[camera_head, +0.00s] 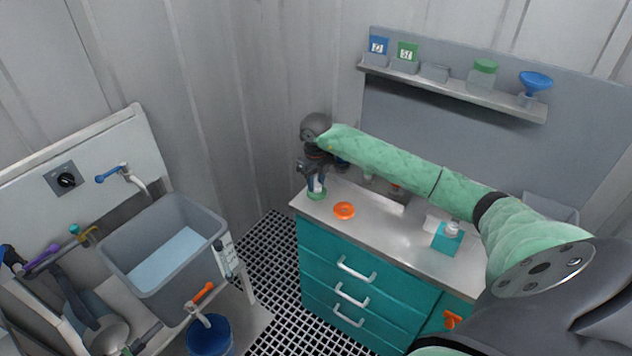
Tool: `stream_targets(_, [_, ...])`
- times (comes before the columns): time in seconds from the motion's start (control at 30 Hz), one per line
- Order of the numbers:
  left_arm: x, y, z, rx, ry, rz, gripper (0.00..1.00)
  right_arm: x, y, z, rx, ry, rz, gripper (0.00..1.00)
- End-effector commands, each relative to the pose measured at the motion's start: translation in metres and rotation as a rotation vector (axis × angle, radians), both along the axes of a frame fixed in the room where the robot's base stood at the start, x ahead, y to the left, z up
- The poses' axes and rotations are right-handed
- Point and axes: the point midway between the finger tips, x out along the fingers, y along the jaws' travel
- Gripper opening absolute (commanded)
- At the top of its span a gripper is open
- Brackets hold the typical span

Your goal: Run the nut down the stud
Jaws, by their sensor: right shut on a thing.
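My right gripper (317,184) is at the far left corner of the counter, at the end of my green-sleeved right arm, and points down. It is shut on a small pale piece (318,187) just above a round green piece (316,196) on the counter. The fingers hide much of this spot, and I cannot make out a nut and stud apart, or any thread. An orange ring (344,210) lies flat on the counter, to the right of the gripper and apart from it. My left gripper is not in view.
The grey counter (392,238) has teal drawers below, and a teal box (447,237) stands on it. My arm crosses above it. A wall shelf (453,91) holds small containers and a blue funnel (535,83). At left are a grey sink (125,253) and blue bucket (210,337).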

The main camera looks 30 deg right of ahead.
Motion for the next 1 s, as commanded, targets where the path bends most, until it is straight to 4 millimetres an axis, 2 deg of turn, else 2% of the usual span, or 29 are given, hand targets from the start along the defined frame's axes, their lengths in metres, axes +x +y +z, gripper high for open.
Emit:
stream_targets(0.87, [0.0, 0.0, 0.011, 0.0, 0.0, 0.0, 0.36, -0.002, 0.006, -0.001, 0.006, 0.008, -0.862, 0.04])
stream_targets(0.9, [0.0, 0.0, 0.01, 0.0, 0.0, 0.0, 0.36, -0.001, 0.006, -0.002, 0.005, 0.008, -0.864, 0.33])
stream_targets(1.0, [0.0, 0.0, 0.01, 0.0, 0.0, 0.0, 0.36, -0.001, 0.005, -0.002, 0.005, 0.006, -0.862, 0.52])
